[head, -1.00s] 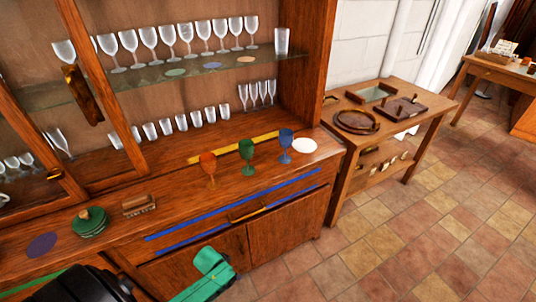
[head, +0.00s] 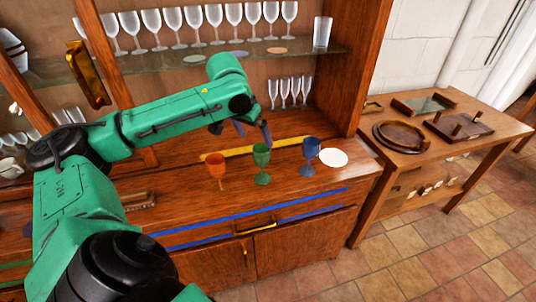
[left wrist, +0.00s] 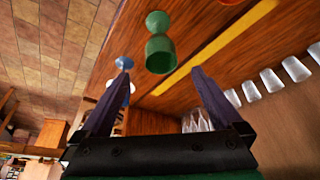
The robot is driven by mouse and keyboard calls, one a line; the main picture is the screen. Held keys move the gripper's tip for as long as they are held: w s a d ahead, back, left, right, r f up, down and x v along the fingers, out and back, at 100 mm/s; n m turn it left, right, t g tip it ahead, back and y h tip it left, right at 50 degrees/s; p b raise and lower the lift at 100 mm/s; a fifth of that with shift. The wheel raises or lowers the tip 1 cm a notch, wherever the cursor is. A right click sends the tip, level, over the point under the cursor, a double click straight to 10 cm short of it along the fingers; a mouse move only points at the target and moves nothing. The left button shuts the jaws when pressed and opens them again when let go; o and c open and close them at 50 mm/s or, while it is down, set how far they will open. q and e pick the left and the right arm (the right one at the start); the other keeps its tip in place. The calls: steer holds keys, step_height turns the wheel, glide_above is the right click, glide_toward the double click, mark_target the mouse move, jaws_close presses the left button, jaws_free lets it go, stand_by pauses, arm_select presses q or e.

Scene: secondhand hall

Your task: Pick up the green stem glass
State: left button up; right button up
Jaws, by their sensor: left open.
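The green stem glass (head: 261,163) stands upright on the cabinet's wooden counter, between an orange stem glass (head: 216,167) on its left and a blue stem glass (head: 309,156) on its right. My left gripper (head: 241,133) is above and behind the green glass, apart from it, with its fingers pointing down. In the left wrist view the gripper (left wrist: 155,90) is open and empty. The green glass (left wrist: 159,48) shows there just beyond the gap between the fingertips, and the blue glass (left wrist: 122,64) is partly hidden by a finger. My right gripper is not in view.
A white disc (head: 333,157) lies right of the blue glass. A yellow strip (head: 290,142) runs behind the glasses. A glass shelf (head: 160,62) with clear glasses is above the counter. A brown door with a brass piece (head: 88,75) stands at left. A side table (head: 470,145) holds trays.

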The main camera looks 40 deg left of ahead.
mark_target(264, 155)
arm_select(q)
steer(key=x, duration=0.4)
steer(key=shift+f, duration=0.3)
steer(key=x, duration=0.2)
steer(key=p+x, duration=0.1)
steer(key=x, duration=0.4)
steer(key=shift+w+r, duration=0.15)
steer(key=shift+w, duration=0.1)
steer(key=shift+w+f, duration=0.15)
steer(key=shift+f, duration=0.2)
steer(key=shift+r, duration=0.1)
steer(key=c, duration=1.4)
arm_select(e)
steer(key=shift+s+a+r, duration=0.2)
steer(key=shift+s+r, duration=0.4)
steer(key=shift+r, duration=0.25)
arm_select(q)
steer(key=shift+c, duration=0.2)
